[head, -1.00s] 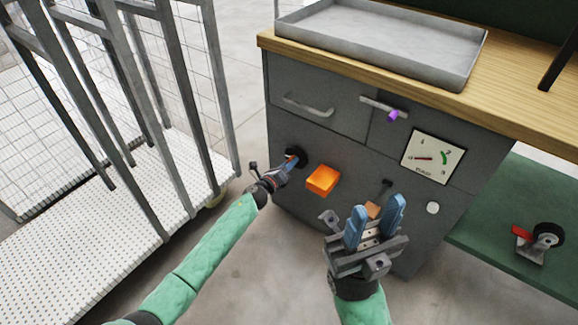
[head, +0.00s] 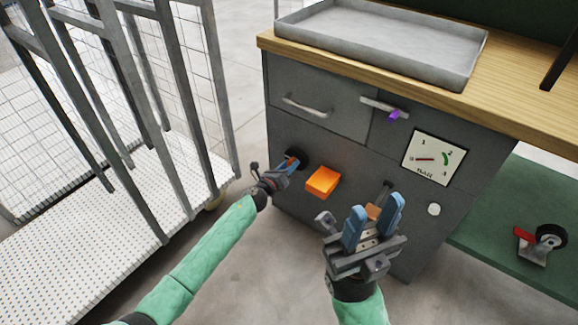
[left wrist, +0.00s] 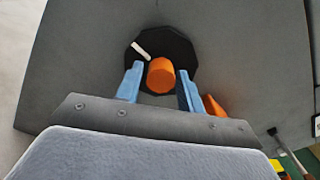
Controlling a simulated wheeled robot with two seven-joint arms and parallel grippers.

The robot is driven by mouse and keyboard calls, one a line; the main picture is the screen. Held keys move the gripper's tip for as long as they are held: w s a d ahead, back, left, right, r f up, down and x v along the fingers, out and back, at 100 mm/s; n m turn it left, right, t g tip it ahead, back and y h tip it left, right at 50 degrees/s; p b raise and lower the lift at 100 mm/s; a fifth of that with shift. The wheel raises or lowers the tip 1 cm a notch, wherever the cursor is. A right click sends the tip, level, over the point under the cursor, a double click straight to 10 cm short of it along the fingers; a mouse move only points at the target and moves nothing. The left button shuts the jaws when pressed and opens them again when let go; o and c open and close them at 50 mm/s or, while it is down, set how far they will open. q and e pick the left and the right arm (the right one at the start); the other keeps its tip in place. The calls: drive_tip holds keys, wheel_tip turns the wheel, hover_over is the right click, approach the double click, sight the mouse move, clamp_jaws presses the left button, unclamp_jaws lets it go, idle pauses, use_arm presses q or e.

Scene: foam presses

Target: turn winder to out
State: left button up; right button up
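A black round disc (left wrist: 182,54) with an orange knob (left wrist: 161,75) and a white mark (left wrist: 141,50) is on the grey cabinet front; I take it for the winder. In the head view the black disc (head: 298,156) is at the cabinet's lower left. My left gripper (head: 290,163) reaches it. In the left wrist view its blue fingers (left wrist: 159,84) stand on either side of the orange knob with gaps visible, so it is open.
An orange block-shaped button (head: 323,181) projects right of the disc. A lever (head: 387,187), a white round button (head: 434,210) and a gauge (head: 433,158) are further right. A wire cage trolley (head: 165,110) stands close on the left. A tray (head: 385,40) lies on the worktop.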

use_arm(q)
drive_tip(key=shift+o, duration=1)
drive_tip(key=v, duration=0.7)
drive_tip(key=shift+s+a+p, duration=0.25)
drive_tip(key=shift+s+p, duration=0.05)
drive_tip(key=shift+p, duration=0.1)
